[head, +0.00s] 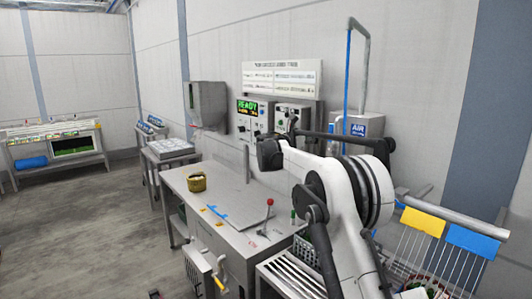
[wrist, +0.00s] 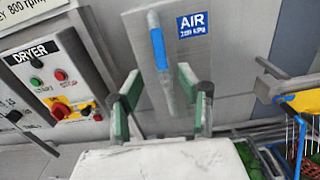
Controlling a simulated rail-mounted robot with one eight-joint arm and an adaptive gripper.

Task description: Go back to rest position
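My gripper (wrist: 160,84) shows in the wrist view with its two green-padded fingers spread well apart. Nothing is held between them. Behind the gap are a grey box with a blue AIR label (wrist: 194,24) and a blue-sleeved pipe (wrist: 158,48), both apart from the fingers. In the head view my white arm rises at the right and bends near the wall panels; I cannot clearly make out the fingers there. No separate rest marker is visible.
A steel table (head: 224,192) holds a yellowish basket (head: 197,183) and a red-knobbed lever (head: 270,202). The dryer panel (head: 294,117) is on the wall, beside the AIR box (head: 358,127). A rack with yellow (head: 422,222) and blue (head: 473,241) flags stands right. Floor at left is clear.

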